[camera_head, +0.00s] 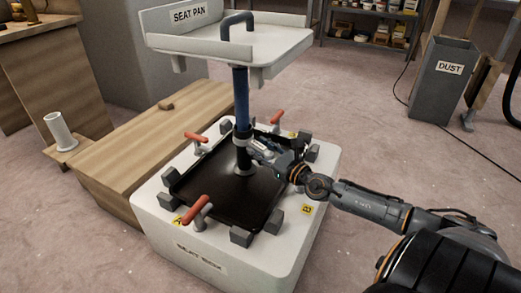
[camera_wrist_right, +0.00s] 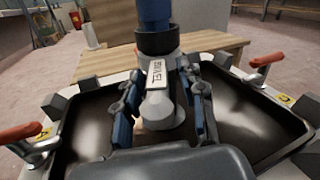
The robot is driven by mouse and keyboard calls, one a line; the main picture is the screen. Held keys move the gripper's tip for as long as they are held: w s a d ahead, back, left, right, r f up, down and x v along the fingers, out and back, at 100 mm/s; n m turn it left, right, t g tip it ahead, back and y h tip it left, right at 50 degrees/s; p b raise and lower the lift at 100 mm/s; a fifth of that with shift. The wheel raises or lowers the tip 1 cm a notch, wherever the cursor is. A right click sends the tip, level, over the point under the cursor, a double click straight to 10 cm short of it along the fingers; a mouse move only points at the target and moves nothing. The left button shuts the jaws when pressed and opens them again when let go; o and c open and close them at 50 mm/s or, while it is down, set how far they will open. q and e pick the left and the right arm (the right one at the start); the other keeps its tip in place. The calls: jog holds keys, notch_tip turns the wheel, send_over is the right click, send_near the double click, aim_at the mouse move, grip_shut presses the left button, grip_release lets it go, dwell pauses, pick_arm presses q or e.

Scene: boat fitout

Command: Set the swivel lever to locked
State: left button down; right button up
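The swivel lever (camera_wrist_right: 156,76), a grey piece with a white label reading SWIVEL, sits at the base of the blue post (camera_head: 241,98). In the wrist view it points toward the camera. My right gripper (camera_head: 262,150) reaches it from the right in the head view. In the wrist view its two fingers (camera_wrist_right: 163,95) stand on either side of the lever, spread apart, with a gap showing on the left side. The right finger is close to the lever; contact there cannot be told. The lever's lock marking is not readable. My left gripper is not in view.
The post rises from a black tray (camera_head: 215,205) on the white seat box (camera_head: 160,222), carrying the seat pan (camera_head: 275,45) above my gripper. Red-handled clamps (camera_head: 197,208) and grey blocks ring the tray. A wooden bench (camera_head: 125,150) adjoins left; a dust bin (camera_head: 440,85) stands right.

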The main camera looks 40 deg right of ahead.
jog(key=shift+s+f, duration=0.1)
jog(key=shift+s, duration=0.05)
jog(key=shift+s, duration=0.3)
jog(key=s, duration=1.1)
jog(key=shift+d, duration=0.3)
